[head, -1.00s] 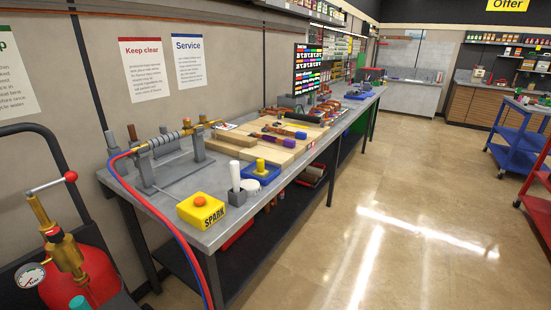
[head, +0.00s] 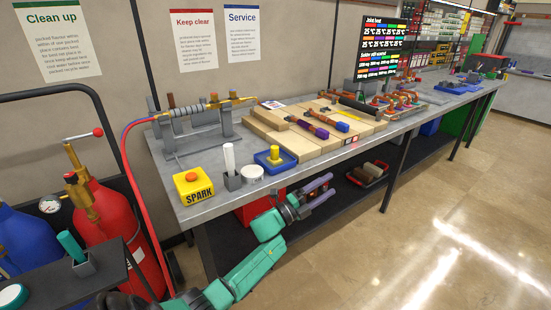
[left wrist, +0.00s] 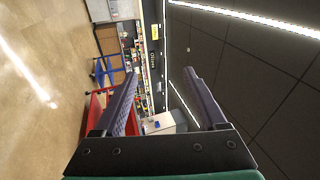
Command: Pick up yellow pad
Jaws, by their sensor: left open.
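A small yellow piece (head: 274,153) stands upright in a blue tray (head: 287,165) near the front edge of the workbench. It is the likeliest yellow pad, though its shape is too small to be sure. My left gripper (head: 331,185) is in front of the bench, below and to the right of that tray, apart from it. Its two dark fingers are spread and empty. In the left wrist view the open fingers (left wrist: 161,76) point across the room, with nothing between them and no yellow pad in sight. My right gripper is not in view.
Left of the tray are a yellow SPARK box (head: 200,185), a grey holder with a white stick (head: 229,158) and a white round tub (head: 252,174). Wooden boards (head: 285,140) lie behind. A red tray (head: 367,175) sits on the lower shelf. Floor at right is clear.

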